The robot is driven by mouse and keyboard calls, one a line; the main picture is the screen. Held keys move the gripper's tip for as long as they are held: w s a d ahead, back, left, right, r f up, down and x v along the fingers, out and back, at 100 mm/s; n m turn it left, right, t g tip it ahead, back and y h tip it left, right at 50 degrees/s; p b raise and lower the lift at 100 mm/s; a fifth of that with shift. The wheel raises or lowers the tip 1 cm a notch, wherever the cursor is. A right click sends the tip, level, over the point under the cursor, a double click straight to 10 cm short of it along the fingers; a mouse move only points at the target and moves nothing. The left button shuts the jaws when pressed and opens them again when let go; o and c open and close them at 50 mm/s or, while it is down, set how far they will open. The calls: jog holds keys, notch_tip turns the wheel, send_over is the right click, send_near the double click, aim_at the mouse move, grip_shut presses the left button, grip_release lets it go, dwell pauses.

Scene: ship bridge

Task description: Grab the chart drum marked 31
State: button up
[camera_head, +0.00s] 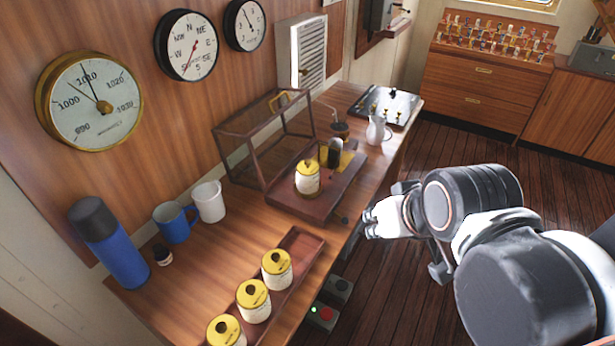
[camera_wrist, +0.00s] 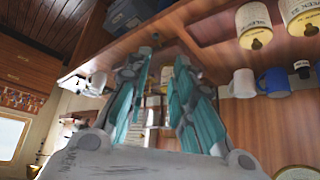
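Three white chart drums with yellow tops, a near one (camera_head: 226,332), a middle one (camera_head: 253,303) and a far one (camera_head: 277,270), stand in a row in a wooden tray (camera_head: 306,246). A fourth similar drum (camera_head: 308,178) stands on the recorder's wooden base (camera_head: 290,209). Two drums, one (camera_wrist: 254,24) and another (camera_wrist: 299,16), show at the top right of the wrist view, which looks upside down. Their print is too small to read surely. My gripper (camera_head: 370,222) is off the desk's right edge, apart from every drum. In the wrist view its fingers (camera_wrist: 162,75) are spread and empty.
A glass case frame (camera_head: 248,158) stands behind the recorder base. A blue flask (camera_head: 108,245), blue mug (camera_head: 174,224), white mug (camera_head: 208,202) and small dark bottle (camera_head: 162,254) line the wall side. A small white jug (camera_head: 376,130) stands beyond. Air right of the desk is free.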

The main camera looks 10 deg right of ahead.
aim_at(314, 170)
jog(key=o, duration=1)
jog(key=shift+n+y, duration=0.7)
jog(key=shift+y, duration=0.2)
jog(key=w+a, duration=0.2)
jog(key=w, duration=0.2)
jog(key=shift+w+a, duration=0.35)
jog(key=shift+a, duration=0.05)
jog(key=shift+o, duration=0.2)
jog(key=w+a+n+y, duration=0.4)
jog(key=w+a, duration=0.1)
jog(key=w, duration=0.4)
jog(key=w+d+f+n+t+y+b, duration=0.3)
jog(key=w+d+f, duration=0.5)
jog(key=w+f, duration=0.15)
jog(key=b+x, duration=0.1)
jog(key=x, duration=0.3)
jog(key=b+x, duration=0.1)
jog(key=x, duration=0.3)
jog(key=b+x, duration=0.2)
jog(key=x, duration=0.3)
jog(key=shift+w+a+r, duration=0.15)
jog(key=shift+a+r, duration=0.05)
jog(key=shift+r, duration=0.15)
